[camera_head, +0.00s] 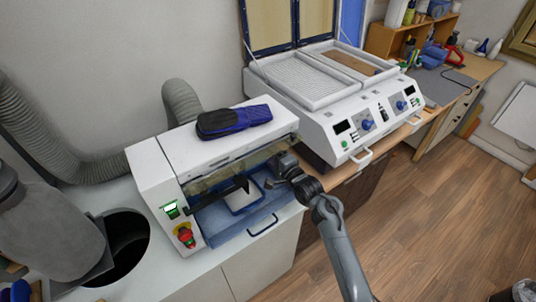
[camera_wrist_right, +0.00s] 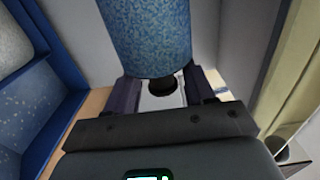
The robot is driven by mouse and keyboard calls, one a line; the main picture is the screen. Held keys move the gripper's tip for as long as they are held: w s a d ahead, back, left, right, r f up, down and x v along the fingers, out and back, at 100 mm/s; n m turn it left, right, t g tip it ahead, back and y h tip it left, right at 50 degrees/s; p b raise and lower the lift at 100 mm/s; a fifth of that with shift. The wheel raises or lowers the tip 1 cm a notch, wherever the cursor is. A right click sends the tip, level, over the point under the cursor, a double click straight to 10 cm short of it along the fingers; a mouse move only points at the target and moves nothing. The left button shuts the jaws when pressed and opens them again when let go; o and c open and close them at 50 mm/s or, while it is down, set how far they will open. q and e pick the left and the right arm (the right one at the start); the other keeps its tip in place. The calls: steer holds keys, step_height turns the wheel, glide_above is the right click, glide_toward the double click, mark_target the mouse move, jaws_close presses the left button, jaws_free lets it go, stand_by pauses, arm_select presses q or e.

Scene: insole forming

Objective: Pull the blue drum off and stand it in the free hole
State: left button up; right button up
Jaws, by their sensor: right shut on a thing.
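The blue drum (camera_wrist_right: 145,35) is a speckled blue cylinder with a dark stub at its near end. It fills the top middle of the right wrist view. My right gripper (camera_wrist_right: 167,88) has a finger on each side of that end and is shut on it. In the head view my right gripper (camera_head: 284,168) is at the right end of the open front of a white machine (camera_head: 160,180). I cannot make out the drum there. I cannot identify the free hole.
A dark round opening (camera_head: 126,238) is in the white counter. A blue-and-black pouch (camera_head: 234,119) lies on the machine. A blue tray (camera_head: 215,222) is in its front. A press (camera_head: 340,105) with an open lid stands at the right. Open wooden floor (camera_head: 430,220) lies beyond.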

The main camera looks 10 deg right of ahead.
steer(key=shift+w+d, duration=0.15)
steer(key=shift+d, duration=0.25)
jaws_close()
steer(key=shift+w+d, duration=0.2)
steer(key=shift+d, duration=0.35)
steer(key=p+v, duration=1.4)
steer(key=v, duration=0.1)
stand_by(0.5)
